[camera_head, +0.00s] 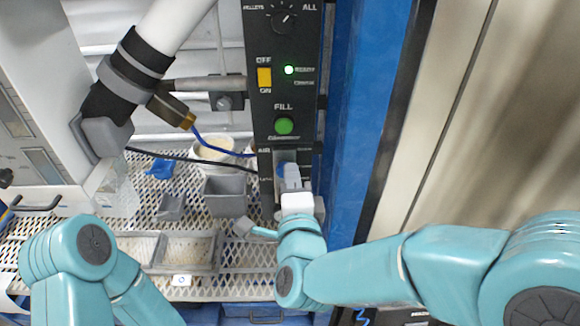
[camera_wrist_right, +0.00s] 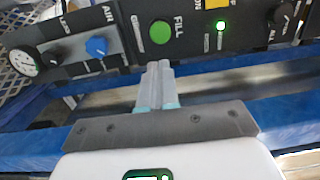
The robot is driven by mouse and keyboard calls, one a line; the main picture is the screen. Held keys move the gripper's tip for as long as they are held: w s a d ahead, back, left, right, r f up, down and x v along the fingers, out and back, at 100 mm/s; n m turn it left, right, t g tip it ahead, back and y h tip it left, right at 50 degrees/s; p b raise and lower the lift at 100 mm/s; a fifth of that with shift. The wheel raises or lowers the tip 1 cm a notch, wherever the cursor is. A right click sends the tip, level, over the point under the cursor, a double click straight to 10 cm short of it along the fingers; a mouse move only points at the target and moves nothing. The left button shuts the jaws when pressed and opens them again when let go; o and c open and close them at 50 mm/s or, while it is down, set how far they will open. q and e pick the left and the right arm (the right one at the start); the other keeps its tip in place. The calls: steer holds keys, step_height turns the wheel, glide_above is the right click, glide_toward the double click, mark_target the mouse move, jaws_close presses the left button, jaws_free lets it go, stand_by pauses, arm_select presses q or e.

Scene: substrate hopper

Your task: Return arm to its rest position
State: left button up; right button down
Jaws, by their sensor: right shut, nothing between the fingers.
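My right gripper (camera_head: 290,172) is shut and empty in front of the lower part of the black control panel (camera_head: 262,105). In the right wrist view its fingertips (camera_wrist_right: 158,66) are together just below the green FILL button (camera_wrist_right: 160,32). I cannot tell whether they touch the panel. The blue AIR knob (camera_wrist_right: 97,46) is left of the fingers in the wrist view and is mostly covered by the gripper in the head view. My right arm (camera_head: 385,268) reaches in from the right. My left arm (camera_head: 80,250) is folded at the lower left, its gripper out of view.
The panel has a dial (camera_head: 284,20), a yellow switch (camera_head: 264,77), and a lit green lamp (camera_head: 289,70). A blue post (camera_head: 362,110) stands right of it. Grey bins (camera_head: 226,194) sit on a mesh shelf to the left, below a pipe (camera_head: 172,25). A gauge (camera_wrist_right: 22,63) shows at left.

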steer(key=shift+s, duration=0.25)
steer(key=s+d+f+n+g+y+p, duration=0.1)
steer(key=d+f+n+g+p, duration=0.2)
steer(key=f, duration=0.7)
steer(key=s+d+f+n+g+p, duration=0.1)
steer(key=d+f+n+g, duration=0.3)
steer(key=f, duration=0.5)
steer(key=s+d+f+n+g+y+p, duration=0.1)
steer(key=s+f+n+g, duration=0.3)
steer(key=s+f, duration=0.3)
steer(key=s+d+f+n+g+y+p, duration=0.1)
steer(key=s+f+n+g, duration=0.3)
steer(key=s, duration=0.9)
step_height(320, 180, down, 4)
steer(key=d+g+p, duration=0.1)
steer(key=g, duration=0.1)
steer(key=shift+s+d+r+g, duration=0.15)
steer(key=shift+s+r+g, duration=0.1)
steer(key=shift+s+g, duration=0.15)
